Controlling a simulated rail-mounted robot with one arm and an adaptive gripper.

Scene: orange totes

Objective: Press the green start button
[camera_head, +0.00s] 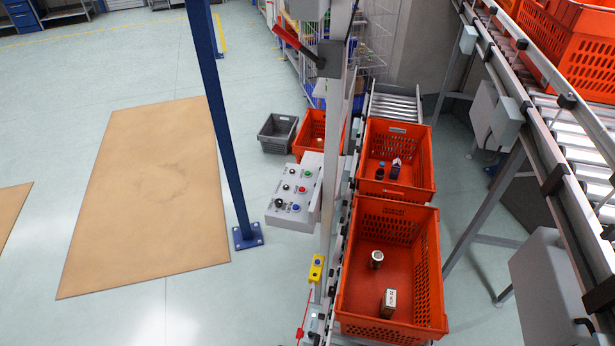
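A light grey control box (290,218) is mounted beside a grey upright post, near the middle of the head view. Its sloped face carries several small knobs and buttons. The green button (307,174) is near the top of the face, at its right side. A red button (302,190) and a blue button (296,207) sit below it in the same column, with dark knobs to their left. The green button is uncovered. It is too small to tell whether it is pressed in. My gripper is not in view.
Orange totes (431,262) holding small items stand on a roller conveyor right of the box. A blue post (222,120) rises to its left. A yellow switch box (317,268) hangs below. A grey crate (277,145) is behind. The floor at left is open.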

